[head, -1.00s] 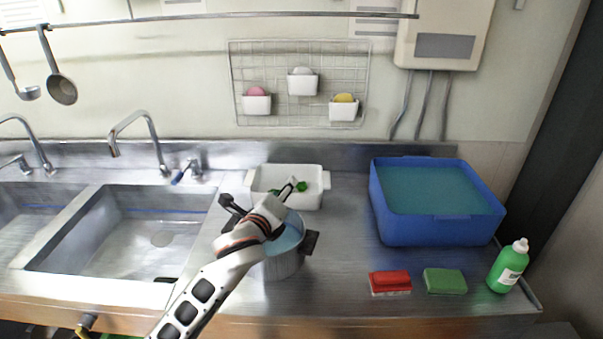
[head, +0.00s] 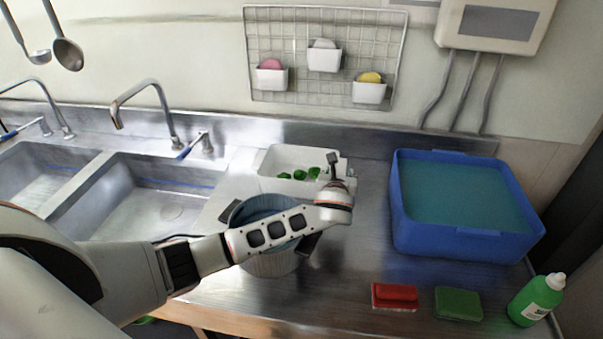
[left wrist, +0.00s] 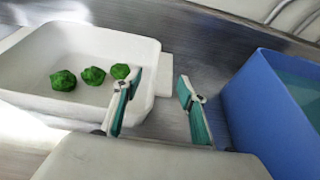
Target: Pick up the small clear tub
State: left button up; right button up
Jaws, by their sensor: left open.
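I make out no small clear tub in either view. A white rectangular tub (head: 272,162) with several green pieces in it stands near the back of the counter. It also shows in the left wrist view (left wrist: 35,46). My left gripper (head: 339,165) is at the right end of this white tub, partly hidden by its own wrist. In the left wrist view my left gripper (left wrist: 158,90) is open and empty. One finger overlaps the white tub's right side; whether it touches cannot be told. My right gripper is not in view.
A pot (head: 270,264) stands under my left arm. A blue bin (head: 465,244) of bluish liquid stands to the right. Counter between pot and bin is clear.

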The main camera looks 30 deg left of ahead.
aim_at(341, 171)
pick_arm(q)
jog(key=shift+d+x, duration=0.2)
jog(key=shift+x, duration=2.2)
jog(key=shift+w+r, duration=0.1)
grip_shut()
